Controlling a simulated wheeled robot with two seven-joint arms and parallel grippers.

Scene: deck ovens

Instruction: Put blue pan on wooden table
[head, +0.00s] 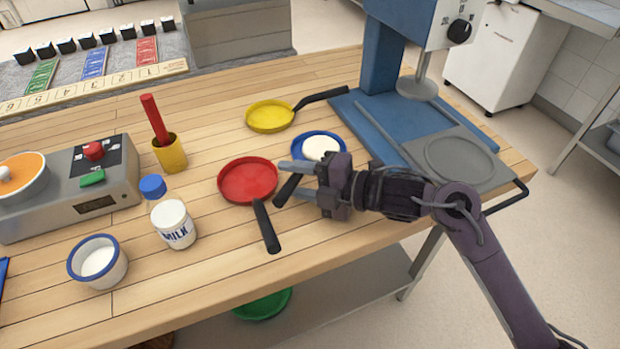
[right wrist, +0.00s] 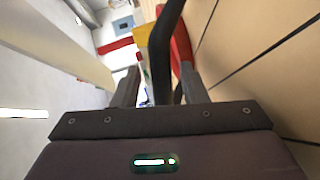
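The blue pan (head: 336,137) lies on the wooden table (head: 212,108), with something white and round in it. Its black handle slants toward the front and shows in the right wrist view (right wrist: 163,45). My right gripper (head: 283,181) is over the handle, its arm coming in from the right. In the right wrist view its two fingers stand apart with the handle running between them, and a gap shows on the left side. Part of the pan is hidden behind the gripper. My left gripper does not show.
A red pan (head: 247,180) is just left of the right gripper, its handle toward the front. A yellow pan (head: 269,116) lies behind. A blue press machine (head: 381,60) stands at the back right.

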